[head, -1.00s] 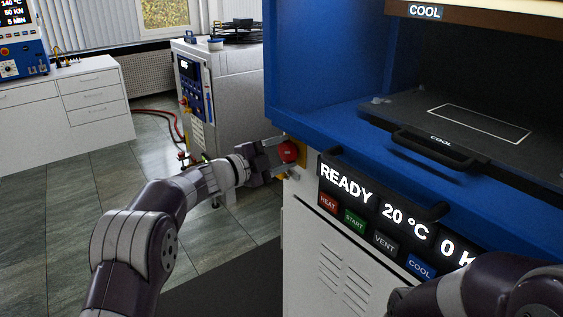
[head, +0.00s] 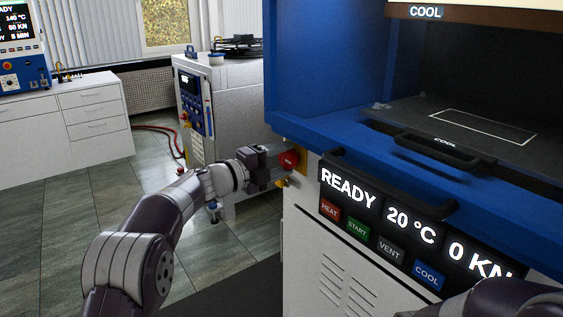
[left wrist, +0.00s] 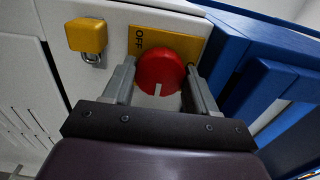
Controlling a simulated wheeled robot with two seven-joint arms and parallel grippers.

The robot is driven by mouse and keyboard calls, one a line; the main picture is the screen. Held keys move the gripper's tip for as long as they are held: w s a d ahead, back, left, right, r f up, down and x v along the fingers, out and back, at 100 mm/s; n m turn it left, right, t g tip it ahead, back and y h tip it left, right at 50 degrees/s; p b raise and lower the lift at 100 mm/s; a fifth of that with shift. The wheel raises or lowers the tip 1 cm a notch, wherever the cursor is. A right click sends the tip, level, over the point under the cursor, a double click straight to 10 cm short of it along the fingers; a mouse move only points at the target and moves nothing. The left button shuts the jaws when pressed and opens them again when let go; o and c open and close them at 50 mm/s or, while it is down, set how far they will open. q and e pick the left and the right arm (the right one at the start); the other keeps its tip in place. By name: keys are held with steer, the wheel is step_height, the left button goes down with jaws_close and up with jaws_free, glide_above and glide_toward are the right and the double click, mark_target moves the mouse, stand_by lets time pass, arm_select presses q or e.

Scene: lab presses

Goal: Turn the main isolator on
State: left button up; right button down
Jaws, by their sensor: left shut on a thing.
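The main isolator is a round red knob (head: 288,159) on a yellow plate at the press's front left corner. In the left wrist view the red knob (left wrist: 160,72) has a white mark pointing down toward the gripper. The yellow plate (left wrist: 143,38) shows the word OFF at its left; any other lettering is hidden. My left gripper (head: 280,157) has its fingers on either side of the knob and is shut on it. It also shows in the left wrist view (left wrist: 158,88). My right arm shows at the lower right; its gripper is out of view.
A yellow padlock-like block (left wrist: 87,36) hangs beside the isolator plate. The press panel (head: 385,215) reads READY, 20 °C, with HEAT, START, VENT and COOL buttons. A black tray (head: 450,130) with a handle sits above. Open floor lies left.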

arm_select(q)
steer(key=shift+f, duration=0.1)
steer(key=o, duration=1.1)
steer(key=shift+c, duration=0.2)
steer(key=shift+a, duration=0.1)
steer(key=v, duration=1.2)
steer(key=shift+s+a, duration=0.2)
steer(key=shift+a, duration=0.05)
